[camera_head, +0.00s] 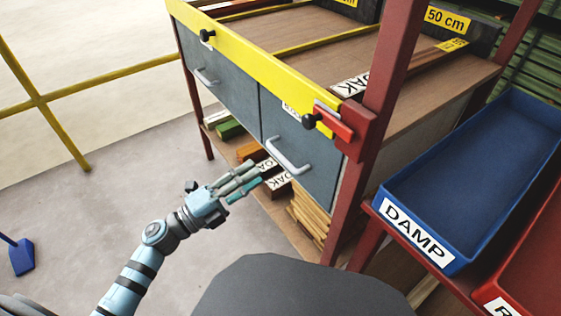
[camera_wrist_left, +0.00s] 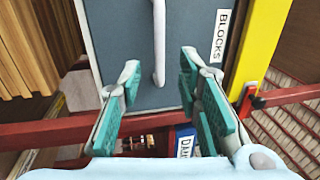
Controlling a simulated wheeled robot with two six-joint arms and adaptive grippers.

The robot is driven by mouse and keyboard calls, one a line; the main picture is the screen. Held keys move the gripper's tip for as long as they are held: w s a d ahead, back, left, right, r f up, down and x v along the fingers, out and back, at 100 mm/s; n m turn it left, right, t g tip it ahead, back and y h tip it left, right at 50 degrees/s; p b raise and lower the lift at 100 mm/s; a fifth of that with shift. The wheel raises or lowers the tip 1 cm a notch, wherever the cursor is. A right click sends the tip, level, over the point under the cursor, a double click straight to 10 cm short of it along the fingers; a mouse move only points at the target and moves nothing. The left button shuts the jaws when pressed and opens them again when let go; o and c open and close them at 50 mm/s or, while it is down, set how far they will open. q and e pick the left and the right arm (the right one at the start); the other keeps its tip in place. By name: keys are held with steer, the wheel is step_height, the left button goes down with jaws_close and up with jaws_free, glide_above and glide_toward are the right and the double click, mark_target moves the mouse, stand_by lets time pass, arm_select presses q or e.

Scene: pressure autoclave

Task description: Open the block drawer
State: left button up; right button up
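The block drawer (camera_head: 300,150) is the grey front at the right end of the bench, with a pale bar handle (camera_head: 288,158). It looks shut, level with the drawer front beside it. In the left wrist view the drawer front (camera_wrist_left: 120,45) carries a BLOCKS label (camera_wrist_left: 220,37), and its handle (camera_wrist_left: 159,45) lies ahead, between the lines of the two fingers. My left gripper (camera_head: 250,178) is open and empty, just short of the handle on its near left side. It also shows open in the left wrist view (camera_wrist_left: 159,72). My right gripper is out of view.
A second grey drawer (camera_head: 222,85) is to the left. Wood pieces lie on the shelf (camera_head: 300,240) below. A red post (camera_head: 385,80), a red block (camera_head: 333,122) and a blue DAMP tray (camera_head: 470,180) are to the right.

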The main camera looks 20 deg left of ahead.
mark_target(281, 155)
arm_select(q)
steer(key=x, duration=0.9)
steer(key=shift+c, duration=0.6)
jaws_close()
